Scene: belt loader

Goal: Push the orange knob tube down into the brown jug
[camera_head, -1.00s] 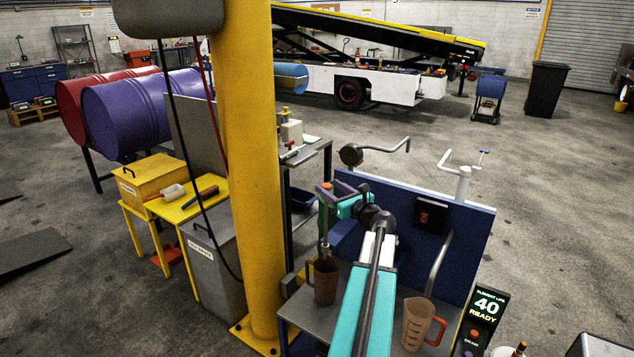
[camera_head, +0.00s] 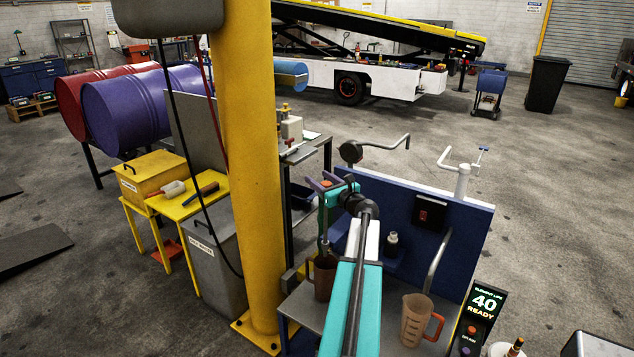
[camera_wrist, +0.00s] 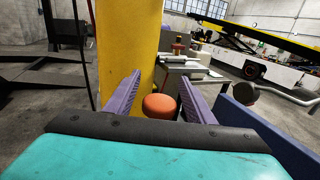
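The orange knob (camera_head: 327,184) tops an upright greenish tube (camera_head: 323,232) at the left end of the blue-backed bench. The tube's lower end meets the brown jug (camera_head: 324,284); how deep it sits inside is hard to tell. My gripper (camera_head: 319,183) is up at knob height, with purple fingers. In the wrist view the orange knob (camera_wrist: 159,106) shows between my two fingers (camera_wrist: 160,74), closer to the palm than to the fingertips.
A clear measuring jug (camera_head: 415,322) with an orange handle stands at the bench's right. A small dark bottle (camera_head: 391,243) is by the blue back panel (camera_head: 456,235). A yellow column (camera_head: 254,180) rises close on the left. A bent pipe (camera_head: 438,258) stands right of my arm.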

